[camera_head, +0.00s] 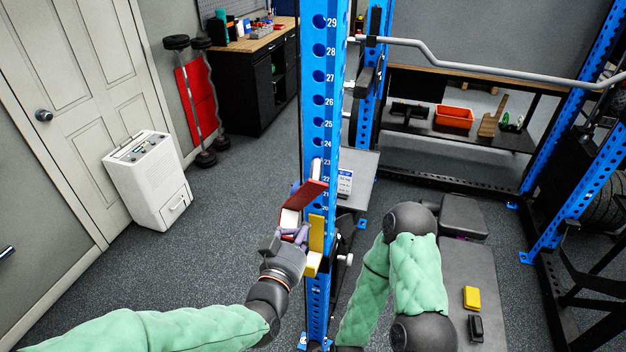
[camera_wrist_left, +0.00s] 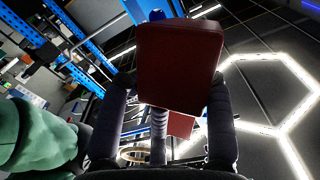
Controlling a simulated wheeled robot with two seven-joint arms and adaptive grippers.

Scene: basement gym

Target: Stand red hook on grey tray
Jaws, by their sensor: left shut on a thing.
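The red hook (camera_head: 305,195) is held up in front of the blue rack upright, above my left gripper (camera_head: 295,234). The gripper's fingers are shut on it. In the left wrist view the red hook (camera_wrist_left: 178,65) fills the space ahead of the fingers, and its broad dark-red face hides part of the grip. A flat grey surface (camera_head: 362,168) behind the upright may be the grey tray; the upright hides part of it. My right arm shows at lower centre, but its gripper is not in view.
A yellow hook (camera_head: 316,245) is on the blue upright (camera_head: 321,120), close beside my left gripper. A grey bench (camera_head: 462,265) carries a yellow block (camera_head: 471,297) and a dark block (camera_head: 476,327). An orange bin (camera_head: 453,117) stands on the back shelf. Open floor lies to the left.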

